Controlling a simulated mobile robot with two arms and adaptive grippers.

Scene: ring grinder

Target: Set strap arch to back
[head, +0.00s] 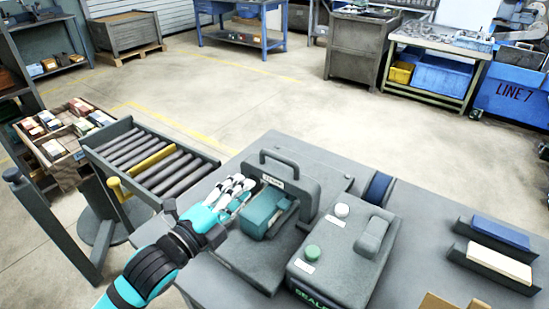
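A grey strap arch (305,184) with a loop handle on top and a small white label stands on the grey machine top in the head view. A teal box (262,210) sits at the arch, partly under it. My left gripper (243,186) is just left of the arch and the teal box, its pale fingers pointing towards the arch. I cannot tell whether its fingers touch the arch, nor how far apart they are. My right gripper is not in view.
Right of the arch is a grey sealer unit (335,268) with a green knob (312,252) and a white knob (341,210). A roller conveyor (150,160) is at left. A blue block (500,232) and a cream block (499,263) lie at right.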

